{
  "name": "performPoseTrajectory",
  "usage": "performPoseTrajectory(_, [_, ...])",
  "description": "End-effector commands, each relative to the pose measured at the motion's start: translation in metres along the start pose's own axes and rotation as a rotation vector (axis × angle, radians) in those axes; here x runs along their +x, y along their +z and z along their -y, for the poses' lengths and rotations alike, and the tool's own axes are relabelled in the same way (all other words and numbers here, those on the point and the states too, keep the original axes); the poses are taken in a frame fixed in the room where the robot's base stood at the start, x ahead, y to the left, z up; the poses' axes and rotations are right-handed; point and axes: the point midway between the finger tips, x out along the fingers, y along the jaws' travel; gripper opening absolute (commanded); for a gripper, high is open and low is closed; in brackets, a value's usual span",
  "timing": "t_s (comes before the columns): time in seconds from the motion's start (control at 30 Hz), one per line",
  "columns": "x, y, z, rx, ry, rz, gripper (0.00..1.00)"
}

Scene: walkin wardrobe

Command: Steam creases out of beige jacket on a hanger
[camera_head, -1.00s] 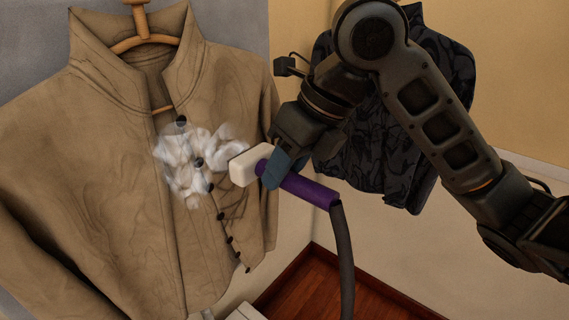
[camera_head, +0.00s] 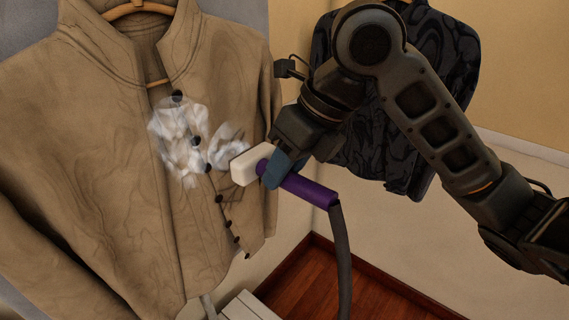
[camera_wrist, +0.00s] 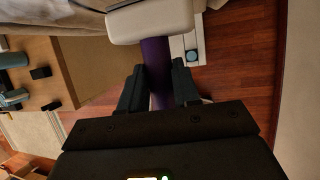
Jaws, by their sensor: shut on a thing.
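A beige jacket (camera_head: 110,130) with dark buttons hangs on a wooden hanger (camera_head: 138,10) at the left of the head view. Wavy crease lines show across its front. My gripper (camera_head: 280,167) is shut on the purple handle of a steamer (camera_head: 312,190). The steamer's white head points left at the jacket's buttoned front, and white steam (camera_head: 188,140) lies between them over the cloth. I cannot tell whether the head touches the cloth. In the wrist view the purple handle (camera_wrist: 157,70) sits between my fingers, with the white head beyond. A grey hose hangs from the handle's end.
A dark patterned jacket (camera_head: 375,130) hangs behind my arm, near the yellow wall. A white base unit (camera_head: 250,308) stands on the wooden floor below. The wrist view shows a wooden surface with small dark items (camera_wrist: 40,73) at left.

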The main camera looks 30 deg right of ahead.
Motion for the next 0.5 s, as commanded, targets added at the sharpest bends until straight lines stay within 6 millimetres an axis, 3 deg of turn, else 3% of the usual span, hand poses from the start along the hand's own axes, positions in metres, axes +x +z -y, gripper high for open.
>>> performPoseTrajectory(0.5, [0.020, -0.008, 0.004, -0.001, 0.000, 0.001, 0.05])
